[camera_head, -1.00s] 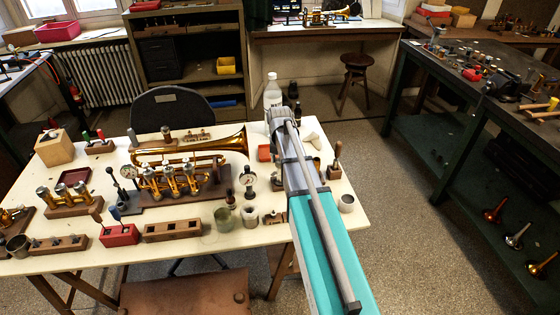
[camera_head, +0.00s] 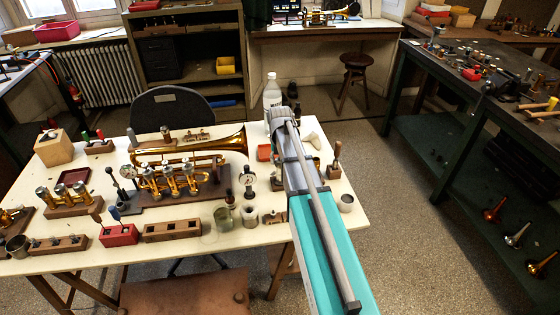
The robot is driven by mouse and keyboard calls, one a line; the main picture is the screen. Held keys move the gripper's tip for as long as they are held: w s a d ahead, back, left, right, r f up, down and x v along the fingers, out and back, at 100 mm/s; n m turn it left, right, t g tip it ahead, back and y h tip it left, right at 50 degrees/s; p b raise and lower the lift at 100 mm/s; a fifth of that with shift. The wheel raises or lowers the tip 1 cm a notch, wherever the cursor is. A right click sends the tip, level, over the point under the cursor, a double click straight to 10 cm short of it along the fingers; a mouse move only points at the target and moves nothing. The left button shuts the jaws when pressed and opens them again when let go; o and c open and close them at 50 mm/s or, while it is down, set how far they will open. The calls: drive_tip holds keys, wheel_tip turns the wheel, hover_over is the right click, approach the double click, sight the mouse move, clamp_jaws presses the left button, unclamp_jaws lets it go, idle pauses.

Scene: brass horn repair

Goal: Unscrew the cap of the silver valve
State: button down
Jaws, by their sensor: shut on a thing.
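My gripper is not visible; my own arm hides it from this view. I cannot pick out the silver valve or its cap for sure. A wooden block with upright metal valves (camera_head: 70,198) stands at the left of the cream table (camera_head: 185,247). A brass horn (camera_head: 200,148) lies at the middle back of the table, with brass valves (camera_head: 172,182) and a round gauge in front of it. A small wooden block with a silvery upright piece (camera_head: 165,133) stands behind the horn.
A white bottle (camera_head: 272,92) stands at the back, just left of my arm. A glass jar (camera_head: 222,217), a metal cup (camera_head: 249,214) and a long wooden block (camera_head: 172,231) stand near the front edge. A red block (camera_head: 119,235) holds tools. A dark workbench (camera_head: 480,90) stands at right.

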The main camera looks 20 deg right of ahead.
drive_tip(key=shift+c, duration=0.2)
unclamp_jaws()
drive_tip(key=shift+c, duration=0.2)
